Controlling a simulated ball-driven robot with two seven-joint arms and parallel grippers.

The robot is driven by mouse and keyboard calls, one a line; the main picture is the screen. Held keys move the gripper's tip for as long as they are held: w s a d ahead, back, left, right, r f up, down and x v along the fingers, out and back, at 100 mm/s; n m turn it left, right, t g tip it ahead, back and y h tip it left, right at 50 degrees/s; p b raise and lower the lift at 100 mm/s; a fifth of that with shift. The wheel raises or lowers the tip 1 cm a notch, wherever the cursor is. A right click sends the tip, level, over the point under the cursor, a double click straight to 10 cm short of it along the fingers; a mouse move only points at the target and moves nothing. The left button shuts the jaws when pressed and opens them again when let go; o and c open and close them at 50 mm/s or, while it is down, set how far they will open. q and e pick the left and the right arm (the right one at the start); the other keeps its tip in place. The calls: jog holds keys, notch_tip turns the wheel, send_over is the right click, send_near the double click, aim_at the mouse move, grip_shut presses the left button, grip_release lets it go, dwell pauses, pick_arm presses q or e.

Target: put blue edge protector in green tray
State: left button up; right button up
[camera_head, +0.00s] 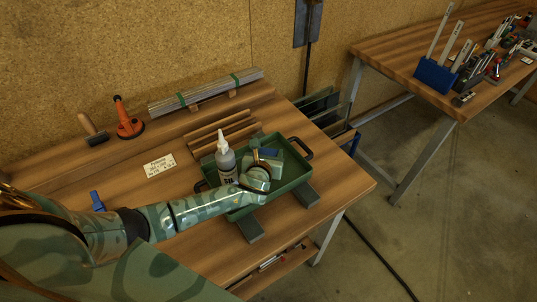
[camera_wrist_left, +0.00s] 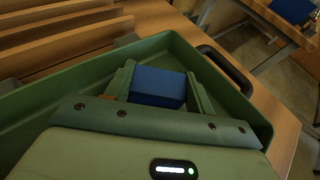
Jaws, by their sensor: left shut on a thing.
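The blue edge protector (camera_wrist_left: 158,87) is a small blue block between the fingers of my left gripper (camera_wrist_left: 160,90). In the head view my left gripper (camera_head: 266,158) reaches over the green tray (camera_head: 293,182) and is shut on the block, which is mostly hidden there. The green tray has dark handles and sits on the wooden workbench. In the left wrist view the tray's walls (camera_wrist_left: 60,72) surround the fingers and block. I cannot tell whether the block touches the tray floor. My right gripper is not in view.
A bottle with a white nozzle (camera_head: 225,160) stands at the tray's left side. Wooden strips (camera_head: 220,133) lie behind it. A label card (camera_head: 160,166), an orange tool (camera_head: 127,122) and another blue piece (camera_head: 97,201) are to the left. A second table (camera_head: 400,50) stands at the right.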

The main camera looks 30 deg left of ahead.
pick_arm(q)
jog(key=o, duration=0.7)
jog(key=shift+c, duration=0.2)
jog(key=shift+s+r, duration=0.1)
jog(key=shift+r, duration=0.05)
jog(key=p+v, duration=0.3)
jog(key=v, duration=0.9)
